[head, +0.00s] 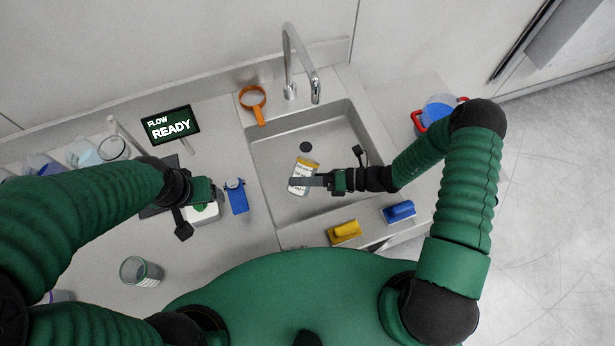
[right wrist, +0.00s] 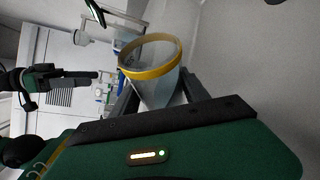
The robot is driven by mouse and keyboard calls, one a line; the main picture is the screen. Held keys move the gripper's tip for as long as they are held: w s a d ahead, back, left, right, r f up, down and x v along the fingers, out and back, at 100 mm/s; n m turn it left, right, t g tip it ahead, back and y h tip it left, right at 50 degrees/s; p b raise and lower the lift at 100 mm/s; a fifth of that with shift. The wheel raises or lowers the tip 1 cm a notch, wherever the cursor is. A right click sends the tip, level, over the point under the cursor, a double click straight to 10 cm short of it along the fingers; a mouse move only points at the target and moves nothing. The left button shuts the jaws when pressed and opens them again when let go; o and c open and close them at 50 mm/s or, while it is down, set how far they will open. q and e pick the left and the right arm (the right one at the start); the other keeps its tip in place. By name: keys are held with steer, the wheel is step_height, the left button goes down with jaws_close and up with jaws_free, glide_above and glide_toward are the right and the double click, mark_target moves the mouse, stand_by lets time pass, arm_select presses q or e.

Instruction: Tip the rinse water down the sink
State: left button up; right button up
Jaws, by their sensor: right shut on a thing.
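My right gripper (head: 308,181) is shut on a clear beaker (head: 302,178) with a yellow rim band, held over the sink (head: 345,128). In the head view the beaker lies well tilted, its yellow rim toward the back near the dark drain (head: 306,147). The right wrist view shows the beaker (right wrist: 158,85) between the fingers, mouth and yellow band facing up in that picture. I cannot make out how much water is in it. My left gripper (head: 212,190) is over the counter left of the sink, with no held thing visible; its finger gap is not clear.
Yellow (head: 345,231) and blue (head: 399,212) blocks sit at the front edge. A clear cup (head: 140,271), a READY screen (head: 170,124) and a blue item (head: 237,198) are left.

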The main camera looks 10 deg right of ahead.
steer(key=shift+a, duration=0.25)
steer(key=shift+d+r, duration=0.2)
steer(key=shift+d, duration=1.2)
steer(key=shift+a+r+m, duration=0.1)
steer(key=shift+a+m, duration=0.2)
steer(key=shift+a, duration=0.3)
steer(key=shift+s+d+r+m+y, duration=0.1)
steer(key=shift+d+r+m+y, duration=0.1)
steer(key=shift+m+y, duration=0.15)
arm_select(q)
steer(key=shift+d+r, duration=0.15)
steer(key=shift+d, duration=0.15)
arm_select(e)
steer(key=shift+a, duration=0.1)
arm_select(q)
steer(key=shift+a, duration=0.1)
arm_select(e)
steer(key=shift+a, duration=0.1)
steer(key=shift+a+r, duration=0.1)
steer(key=shift+a, duration=0.15)
steer(key=shift+a+r, duration=0.15)
arm_select(q)
steer(key=shift+a, duration=0.15)
arm_select(e)
steer(key=shift+m, duration=0.25)
